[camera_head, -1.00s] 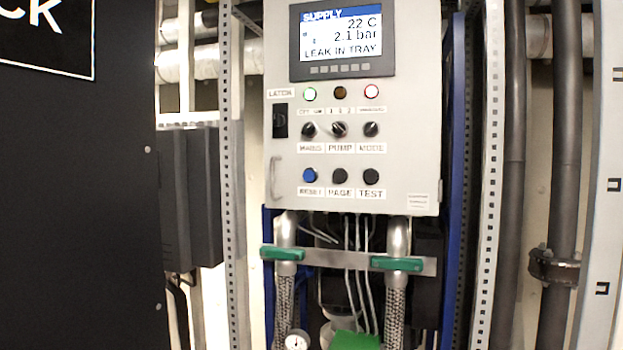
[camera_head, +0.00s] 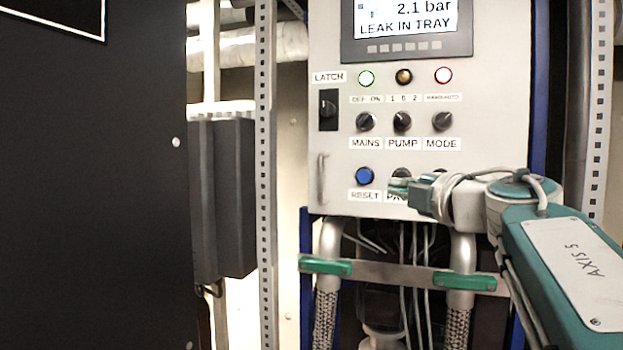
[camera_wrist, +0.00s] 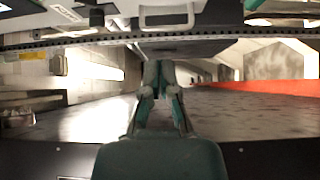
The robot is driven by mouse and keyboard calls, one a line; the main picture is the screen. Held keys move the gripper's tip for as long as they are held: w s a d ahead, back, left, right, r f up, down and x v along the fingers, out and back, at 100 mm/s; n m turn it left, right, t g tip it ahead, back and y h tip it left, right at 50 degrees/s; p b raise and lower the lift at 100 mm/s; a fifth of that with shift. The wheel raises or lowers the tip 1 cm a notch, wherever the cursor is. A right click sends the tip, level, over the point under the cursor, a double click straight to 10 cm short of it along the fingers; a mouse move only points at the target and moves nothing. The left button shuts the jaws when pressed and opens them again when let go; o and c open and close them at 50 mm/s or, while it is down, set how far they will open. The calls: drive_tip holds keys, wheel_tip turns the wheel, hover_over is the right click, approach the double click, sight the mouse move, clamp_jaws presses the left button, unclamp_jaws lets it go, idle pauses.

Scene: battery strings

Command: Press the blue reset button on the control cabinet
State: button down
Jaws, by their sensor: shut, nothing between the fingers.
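The control cabinet (camera_head: 335,120) is a light grey panel in the head view. Its blue reset button (camera_head: 365,175) sits at the lower left of the panel, above a RESET label (camera_head: 365,196). My gripper (camera_head: 400,186) is in front of the black PAGE button, to the right of the blue button and apart from it in the picture. It partly covers the PAGE button and its label. In the wrist view my gripper (camera_wrist: 158,68) is shut and empty, its fingers together. I cannot pick out the blue button in the wrist view.
The display (camera_head: 407,28) reads 2.1 bar and LEAK IN TRAY. Lamps and the knobs MAINS (camera_head: 365,121), PUMP and MODE sit above the button row. A metal door handle (camera_head: 322,178) is left of the blue button.

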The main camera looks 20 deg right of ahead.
drive_tip(key=shift+w+d+f, duration=0.1)
drive_tip(key=shift+d, duration=0.3)
approach(358, 178)
drive_tip(key=w+a, duration=0.3)
drive_tip(key=a, duration=0.1)
drive_tip(key=w+d, duration=0.2)
drive_tip(key=w, duration=0.1)
drive_tip(key=shift+d, duration=0.2)
drive_tip(key=shift+w+d, duration=0.25)
drive_tip(key=shift+w, duration=0.1)
